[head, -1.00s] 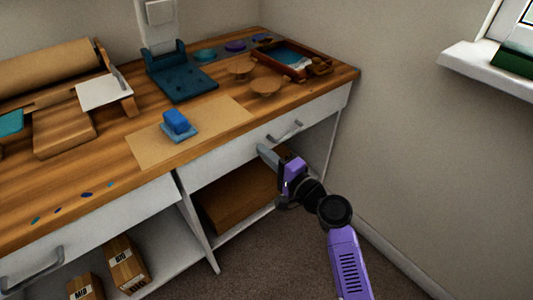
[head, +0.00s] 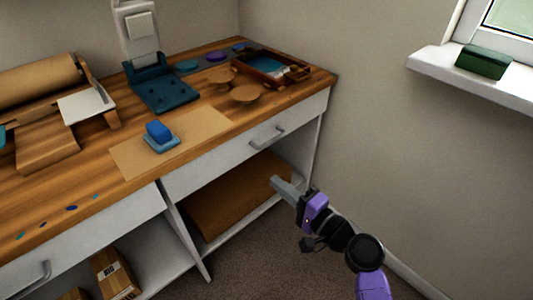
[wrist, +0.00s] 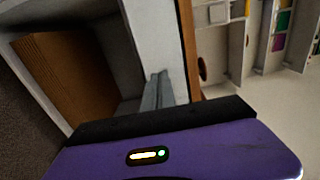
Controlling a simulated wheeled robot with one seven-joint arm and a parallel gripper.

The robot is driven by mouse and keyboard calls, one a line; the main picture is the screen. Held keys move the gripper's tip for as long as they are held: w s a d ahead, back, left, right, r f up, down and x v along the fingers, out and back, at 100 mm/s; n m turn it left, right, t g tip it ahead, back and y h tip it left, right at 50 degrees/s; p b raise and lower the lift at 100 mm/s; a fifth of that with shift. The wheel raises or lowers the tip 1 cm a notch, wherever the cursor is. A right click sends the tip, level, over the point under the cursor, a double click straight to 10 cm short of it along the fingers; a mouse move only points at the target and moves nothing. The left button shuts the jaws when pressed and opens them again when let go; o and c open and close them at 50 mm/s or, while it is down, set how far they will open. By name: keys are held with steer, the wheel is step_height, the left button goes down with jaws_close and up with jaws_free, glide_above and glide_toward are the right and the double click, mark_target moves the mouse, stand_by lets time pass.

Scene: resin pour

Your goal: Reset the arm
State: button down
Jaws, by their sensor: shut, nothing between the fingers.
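My gripper (head: 277,182) is purple and black with grey fingers. In the head view it hangs in front of the open shelf, below the drawer handle (head: 267,139) and apart from it. Its fingers are shut with nothing between them. In the wrist view the grey fingers (wrist: 158,88) lie together in front of the white cabinet front (wrist: 160,35). The arm reaches in from the lower right of the head view.
The wooden worktop (head: 95,200) holds a blue block (head: 158,131) on brown paper (head: 205,130), a dark teal stand (head: 165,92) and a tray (head: 298,75). A green box (head: 483,62) stands on the sill. Carpet is clear below.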

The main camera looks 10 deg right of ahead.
steer(key=s+d+f+n+t+h, duration=0.2)
steer(key=s+d+n+t+h, duration=0.15)
steer(key=s+d+h, duration=0.75)
steer(key=s+r+n+g, duration=0.2)
steer(key=s+n, duration=0.2)
steer(key=s, duration=1.2)
steer(key=s+r+n+g, duration=0.1)
steer(key=s+r+n, duration=0.15)
steer(key=s, duration=1.25)
step_height(320, 180, up, 17)
steer(key=p, duration=1.7)
steer(key=shift+w+d+n+p, duration=0.15)
steer(key=shift+d+n+p, duration=0.25)
